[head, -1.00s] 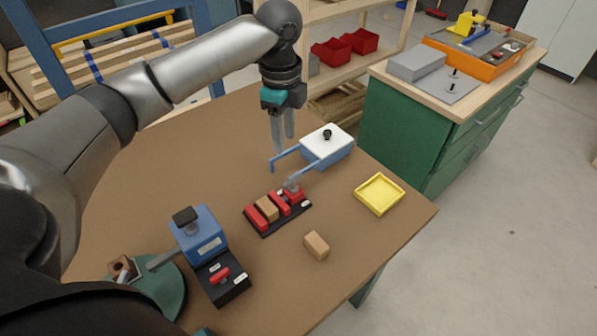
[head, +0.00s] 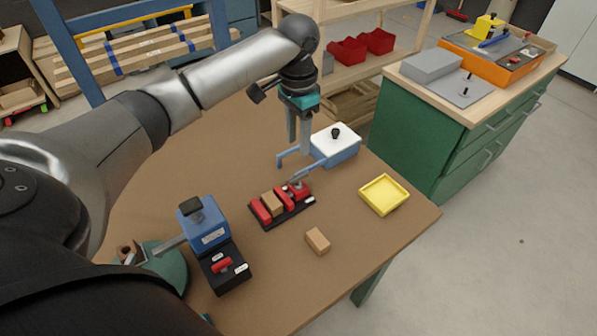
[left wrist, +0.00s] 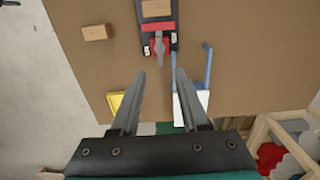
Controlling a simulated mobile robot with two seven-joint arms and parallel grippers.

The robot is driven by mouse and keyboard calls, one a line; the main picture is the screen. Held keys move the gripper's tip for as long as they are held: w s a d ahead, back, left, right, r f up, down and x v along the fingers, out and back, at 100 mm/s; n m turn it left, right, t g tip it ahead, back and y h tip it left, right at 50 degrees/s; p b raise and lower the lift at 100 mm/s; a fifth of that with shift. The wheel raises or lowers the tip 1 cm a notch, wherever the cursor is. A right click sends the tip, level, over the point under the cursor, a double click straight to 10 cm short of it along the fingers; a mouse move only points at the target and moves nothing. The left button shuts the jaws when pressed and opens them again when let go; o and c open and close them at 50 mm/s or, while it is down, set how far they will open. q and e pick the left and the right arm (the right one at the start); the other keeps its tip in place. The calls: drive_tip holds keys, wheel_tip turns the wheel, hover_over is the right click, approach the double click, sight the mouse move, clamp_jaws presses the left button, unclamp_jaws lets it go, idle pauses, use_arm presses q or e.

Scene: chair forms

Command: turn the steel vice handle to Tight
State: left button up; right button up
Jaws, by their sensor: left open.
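The red vice (head: 282,205) sits on a black base on the brown table and clamps a wooden block (head: 272,203). Its steel handle (head: 297,184) is at the far right end. In the left wrist view the handle (left wrist: 160,51) stands between two small white labels, too small to read. My left gripper (head: 299,150) is open and points down, above and behind the handle. In the left wrist view its fingertips (left wrist: 160,74) are spread with nothing between them, and the handle lies just beyond them. My right gripper is not in view.
A white-topped box (head: 335,143) with blue handles stands close behind the vice. A yellow tray (head: 384,194) is to the right, a loose wooden block (head: 317,241) in front. A blue device (head: 205,223) on a black base with a red lever stands to the left.

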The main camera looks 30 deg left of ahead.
sight(298, 175)
use_arm(q)
wheel_tip(298, 175, down, 11)
drive_tip(key=shift+r+b, duration=0.15)
drive_tip(key=shift+b, duration=0.9)
clamp_jaws()
